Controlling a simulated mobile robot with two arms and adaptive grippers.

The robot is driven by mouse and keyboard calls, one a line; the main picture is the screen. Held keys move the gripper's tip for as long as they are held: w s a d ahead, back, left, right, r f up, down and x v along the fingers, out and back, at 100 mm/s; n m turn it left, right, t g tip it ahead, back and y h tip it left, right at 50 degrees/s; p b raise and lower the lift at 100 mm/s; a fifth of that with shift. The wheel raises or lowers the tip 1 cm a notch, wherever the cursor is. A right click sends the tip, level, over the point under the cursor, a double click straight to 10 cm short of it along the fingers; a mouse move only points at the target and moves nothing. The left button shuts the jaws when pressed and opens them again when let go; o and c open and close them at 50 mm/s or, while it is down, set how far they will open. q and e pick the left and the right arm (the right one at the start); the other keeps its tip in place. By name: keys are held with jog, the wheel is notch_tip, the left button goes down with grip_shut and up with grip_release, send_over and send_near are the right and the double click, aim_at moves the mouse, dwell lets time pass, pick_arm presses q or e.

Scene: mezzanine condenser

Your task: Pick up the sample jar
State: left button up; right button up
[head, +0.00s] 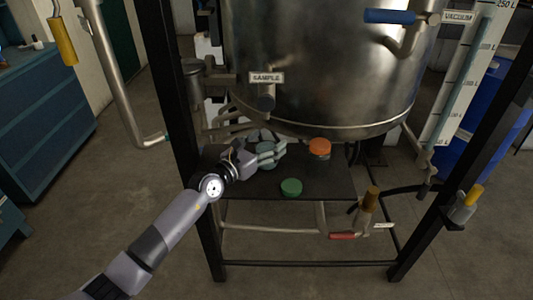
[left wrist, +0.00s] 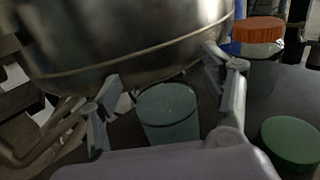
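The sample jar (left wrist: 168,118), a greenish translucent glass cup with a round top, stands upright on the dark shelf under the steel vessel. In the head view the jar (head: 265,136) is partly hidden by my left gripper (head: 268,150). In the left wrist view the fingers of my left gripper (left wrist: 166,100) are spread, one on each side of the jar, with gaps showing between them and the glass. My right gripper is not in view.
A green lid (head: 291,187) lies on the shelf (head: 335,185) in front. An orange-topped jar (head: 320,148) stands to the right. The steel vessel (head: 320,60) hangs close above, with the sample outlet (head: 266,100) over the jar's area. Black frame posts flank the shelf.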

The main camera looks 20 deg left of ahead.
pick_arm(q)
jog(key=c, duration=1.1)
jog(key=shift+c, duration=0.7)
jog(key=shift+r, duration=0.2)
